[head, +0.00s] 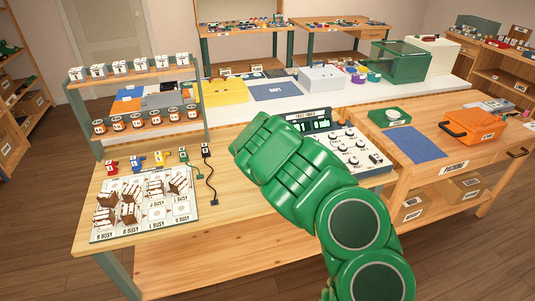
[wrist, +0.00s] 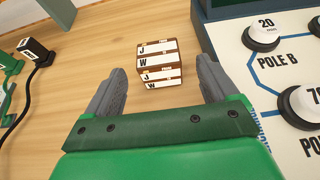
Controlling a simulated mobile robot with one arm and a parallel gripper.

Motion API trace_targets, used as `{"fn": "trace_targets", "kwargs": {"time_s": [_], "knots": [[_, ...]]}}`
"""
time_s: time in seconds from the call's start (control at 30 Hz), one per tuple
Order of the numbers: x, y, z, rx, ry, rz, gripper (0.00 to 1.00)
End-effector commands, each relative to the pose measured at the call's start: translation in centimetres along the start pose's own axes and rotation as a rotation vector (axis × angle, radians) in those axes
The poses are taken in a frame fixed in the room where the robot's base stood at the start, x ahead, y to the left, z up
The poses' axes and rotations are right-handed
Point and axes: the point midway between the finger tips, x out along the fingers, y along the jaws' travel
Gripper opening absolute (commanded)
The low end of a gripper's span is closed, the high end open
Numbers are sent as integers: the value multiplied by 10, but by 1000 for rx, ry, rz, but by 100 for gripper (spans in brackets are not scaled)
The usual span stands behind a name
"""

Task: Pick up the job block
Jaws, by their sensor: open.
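The job block (wrist: 160,64) is a small brown block with white labels marked J and W. In the wrist view it lies on the wooden bench top, between and just beyond my gripper's fingertips. My gripper (wrist: 158,85) is open and empty, with one grey finger on each side of the block's near end. I cannot tell its exact height above the bench. In the head view my green arm (head: 300,165) reaches over the bench and hides the block and the fingers.
A test panel (head: 345,145) with white dials stands close to the right of the block. A black plug with a cord (wrist: 35,52) lies to the left. A board (head: 145,210) with brown blocks sits at the bench's left. Bare wood lies between the plug and the block.

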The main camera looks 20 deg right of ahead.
Motion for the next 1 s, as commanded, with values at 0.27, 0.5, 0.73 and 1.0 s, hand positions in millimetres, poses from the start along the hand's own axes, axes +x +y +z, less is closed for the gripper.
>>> {"fn": "trace_targets", "kwargs": {"time_s": [0.27, 0.5, 0.73, 1.0], "knots": [[26, 2, -1, 5, 2, -1, 87], [44, 2, 0, 3, 2, 0, 87], [48, 1, -1, 1, 4, -2, 87], [47, 2, 0, 1, 3, -1, 67]]}}
